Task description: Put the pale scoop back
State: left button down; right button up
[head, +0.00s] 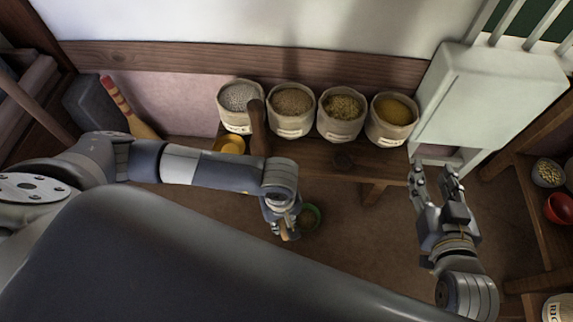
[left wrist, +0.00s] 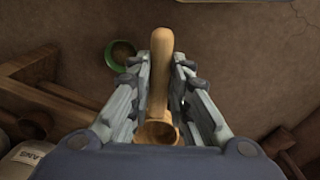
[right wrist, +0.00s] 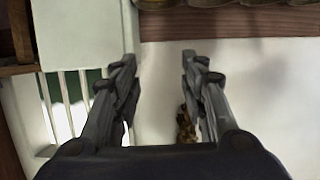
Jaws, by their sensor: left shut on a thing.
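The pale scoop (left wrist: 159,72) is a light wooden scoop with a round bowl. My left gripper (left wrist: 160,84) is shut on it, with the fingers on both sides of the handle. The handle points away from my wrist and the bowl lies close to it. In the head view my left gripper (head: 286,222) hangs in front of the bench, and only a small part of the scoop (head: 284,232) shows. My right gripper (head: 437,182) is open and empty at the right; in the right wrist view its fingers (right wrist: 156,62) stand apart.
Several open sacks of grain (head: 342,114) stand in a row on the wooden bench (head: 300,156). A green bowl (head: 311,217) is low by my left gripper. A red bowl (head: 560,208) is at right.

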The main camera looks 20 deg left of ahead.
pick_arm(q)
jog(key=w+a+f+b, duration=0.1)
jog(key=w+f+b, duration=0.1)
jog(key=w, duration=0.6)
jog(key=w+a+f+b, duration=0.1)
jog(key=w+f+b, duration=0.1)
jog(key=w, duration=0.5)
jog(key=shift+w+a+f+b, duration=0.35)
jog(key=shift+f+b, duration=0.05)
jog(key=shift+f, duration=0.15)
pick_arm(e)
jog(key=s+r+t+y, duration=0.2)
jog(key=r+t, duration=0.4)
jog(key=r, duration=0.4)
jog(key=s+a+r+t+y, duration=0.1)
jog(key=s+r+t+y, duration=0.1)
jog(key=r+t, duration=0.5)
jog(key=shift+s+a+r+y, duration=0.25)
jog(key=shift+s+r+y, duration=0.25)
jog(key=shift+r, duration=1.55)
jog(key=shift+s, duration=0.15)
